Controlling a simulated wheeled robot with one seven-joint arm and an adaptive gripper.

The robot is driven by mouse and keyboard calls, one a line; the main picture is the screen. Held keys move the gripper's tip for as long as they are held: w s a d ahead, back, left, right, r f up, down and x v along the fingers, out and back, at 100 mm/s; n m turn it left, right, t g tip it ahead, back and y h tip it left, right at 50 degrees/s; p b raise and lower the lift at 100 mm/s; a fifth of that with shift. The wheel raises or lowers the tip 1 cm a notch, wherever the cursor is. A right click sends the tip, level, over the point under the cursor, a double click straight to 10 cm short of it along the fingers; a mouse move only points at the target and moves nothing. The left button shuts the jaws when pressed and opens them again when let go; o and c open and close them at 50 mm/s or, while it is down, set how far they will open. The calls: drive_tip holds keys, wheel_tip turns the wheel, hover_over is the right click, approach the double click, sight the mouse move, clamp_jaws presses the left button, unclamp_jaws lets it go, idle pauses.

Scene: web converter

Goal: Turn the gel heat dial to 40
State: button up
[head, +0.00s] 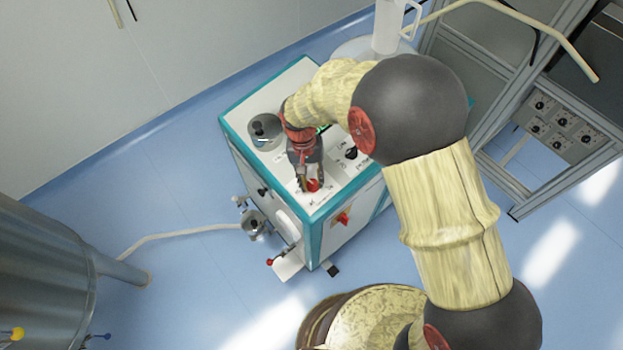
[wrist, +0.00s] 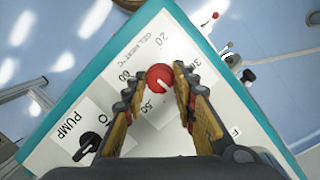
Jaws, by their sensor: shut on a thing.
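The gel heat dial (wrist: 158,77) is a red round knob on the white top of the machine, under the print "GEL HEAT °C". It also shows in the head view (head: 314,185) near the front corner of the top. My gripper (wrist: 158,84) is shut on the dial, one finger on each side. A white mark on the dial points toward the lower right in the wrist view, between the printed 50 and 30. The 40 itself cannot be seen; a finger may cover it. The 20 and 60 show beyond the fingers.
A black PUMP knob (wrist: 88,143) sits on the same panel, apart from my fingers. In the head view a metal pot (head: 265,132) stands on the machine's top and a red switch (head: 343,218) is on its side. A steel vessel (head: 45,285) stands at the left.

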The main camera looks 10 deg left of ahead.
drive_tip(key=shift+m, duration=0.4)
drive_tip(key=o, duration=1.2)
drive_tip(key=shift+c, duration=0.2)
wheel_tip(320, 180, up, 12)
drive_tip(key=w+a, duration=0.1)
drive_tip(key=shift+w+a, duration=0.15)
drive_tip(key=shift+a, duration=0.1)
drive_tip(key=shift+f, duration=0.1)
